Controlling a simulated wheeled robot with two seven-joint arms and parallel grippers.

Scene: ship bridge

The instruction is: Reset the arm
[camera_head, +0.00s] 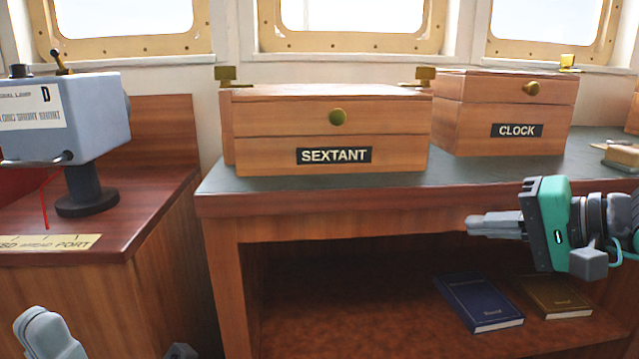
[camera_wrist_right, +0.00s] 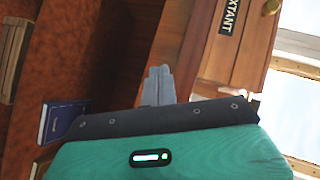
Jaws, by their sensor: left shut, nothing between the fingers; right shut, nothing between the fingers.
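My right gripper (camera_head: 474,225) comes in from the right in the head view. It is shut and empty, in front of the table edge, pointing left. In the right wrist view its closed fingers (camera_wrist_right: 158,84) show above the green housing, with nothing between them.
A SEXTANT box (camera_head: 270,152) and a CLOCK box (camera_head: 480,115) stand closed on the table (camera_head: 330,198). Below, a blue book (camera_head: 478,300) and a brown book (camera_head: 553,297) lie on the shelf. A grey signal lamp (camera_head: 95,120) stands on the left cabinet (camera_head: 120,215).

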